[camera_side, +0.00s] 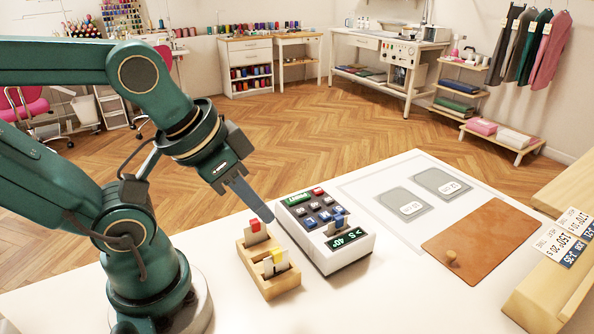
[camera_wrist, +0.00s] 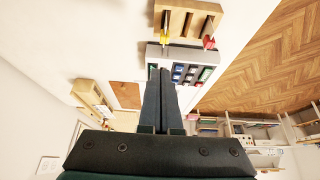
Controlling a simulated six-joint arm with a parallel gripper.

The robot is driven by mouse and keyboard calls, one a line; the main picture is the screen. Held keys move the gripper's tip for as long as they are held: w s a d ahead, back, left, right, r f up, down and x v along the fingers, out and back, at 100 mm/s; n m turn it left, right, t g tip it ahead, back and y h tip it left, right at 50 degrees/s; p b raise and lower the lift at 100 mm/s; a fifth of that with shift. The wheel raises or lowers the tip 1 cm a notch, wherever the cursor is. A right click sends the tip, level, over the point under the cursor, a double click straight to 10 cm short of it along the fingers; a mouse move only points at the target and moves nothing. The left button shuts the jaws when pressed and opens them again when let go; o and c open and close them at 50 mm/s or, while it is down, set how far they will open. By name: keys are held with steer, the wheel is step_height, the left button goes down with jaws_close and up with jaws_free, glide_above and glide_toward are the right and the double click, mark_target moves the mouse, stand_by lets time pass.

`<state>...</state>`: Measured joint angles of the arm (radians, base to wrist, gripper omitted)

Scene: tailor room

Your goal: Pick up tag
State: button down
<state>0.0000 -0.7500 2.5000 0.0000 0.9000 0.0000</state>
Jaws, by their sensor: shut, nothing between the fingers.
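My gripper (camera_side: 268,220) is shut and empty, pointing down, its tips seen near the printer's left edge. In the wrist view the closed fingers (camera_wrist: 159,72) point toward the printer (camera_wrist: 190,53). The rack also shows in the wrist view (camera_wrist: 187,8). Several printed price tags (camera_side: 564,237) lie on a wooden stand at the right edge. Which of these is the task's tag I cannot tell.
The white keypad printer (camera_side: 330,258) stands beside the rack. Two grey plates with white labels (camera_side: 403,204) (camera_side: 441,182) lie on the table. A brown board with a knob (camera_side: 480,240) lies right of them. The wooden stand (camera_side: 550,290) borders the right. The white table front (camera_side: 350,310) is clear.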

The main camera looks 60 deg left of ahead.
steer(key=c, duration=1.5)
jaws_free()
steer(key=shift+c, duration=0.2)
steer(key=o, duration=0.8)
steer(key=w+r+g, duration=0.1)
steer(key=w+r, duration=0.3)
steer(key=w, duration=0.3)
steer(key=g, duration=0.3)
glide_above(339, 216)
steer(key=f, duration=0.6)
steer(key=shift+s+f, duration=0.3)
steer(key=shift+s, duration=0.1)
steer(key=shift+f, duration=0.35)
steer(key=shift+w+f, duration=0.15)
steer(key=shift+f, duration=1.15)
steer(key=shift+w+f, duration=0.1)
steer(key=shift+f, duration=1.2)
